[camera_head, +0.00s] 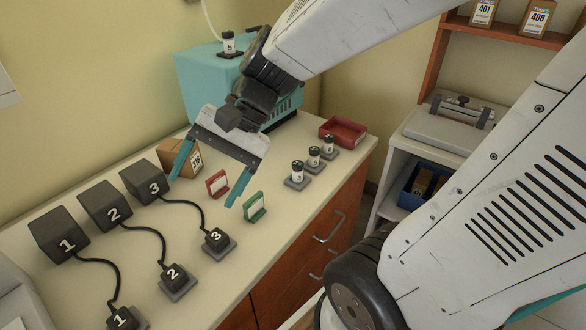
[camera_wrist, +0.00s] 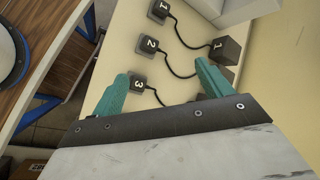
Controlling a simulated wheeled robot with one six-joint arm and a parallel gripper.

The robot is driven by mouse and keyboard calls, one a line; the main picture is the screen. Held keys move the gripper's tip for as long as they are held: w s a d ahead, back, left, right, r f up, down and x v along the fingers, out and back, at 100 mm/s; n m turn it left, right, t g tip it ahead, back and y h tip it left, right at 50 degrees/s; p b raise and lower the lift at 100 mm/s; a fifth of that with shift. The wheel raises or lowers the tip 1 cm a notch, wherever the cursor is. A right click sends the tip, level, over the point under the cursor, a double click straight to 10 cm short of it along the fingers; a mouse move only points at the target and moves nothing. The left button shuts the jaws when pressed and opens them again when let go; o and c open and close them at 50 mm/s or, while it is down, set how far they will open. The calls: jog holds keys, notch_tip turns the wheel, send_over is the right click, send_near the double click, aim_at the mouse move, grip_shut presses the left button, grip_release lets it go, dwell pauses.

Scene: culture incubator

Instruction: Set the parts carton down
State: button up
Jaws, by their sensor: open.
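A brown parts carton (camera_head: 178,157) with a white label stands on the counter by the wall; its number is hard to read. My gripper (camera_head: 201,192) is above the counter, with its two teal fingers spread wide and nothing between them. In the head view the left finger crosses in front of the carton, so part of it is hidden and I cannot tell whether they touch. In the wrist view my gripper (camera_wrist: 160,70) is open and empty, and the counter carton does not show there.
Black boxes (camera_head: 105,206) with cabled plugs (camera_head: 217,239) fill the counter's left. A red card stand (camera_head: 217,184) and green card stand (camera_head: 254,207) are near my fingers. Small bottles (camera_head: 297,173), a red tray (camera_head: 343,131) and a teal machine (camera_head: 200,75) stand right and behind.

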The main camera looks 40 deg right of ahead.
jog(key=s+d+r+n+h, duration=0.2)
jog(key=s+d+n+h, duration=0.5)
jog(key=s+d+h, duration=0.1)
jog(key=shift+s+d+n+t, duration=0.3)
jog(key=shift+s+d+n, duration=0.1)
jog(key=shift+s+d, duration=0.45)
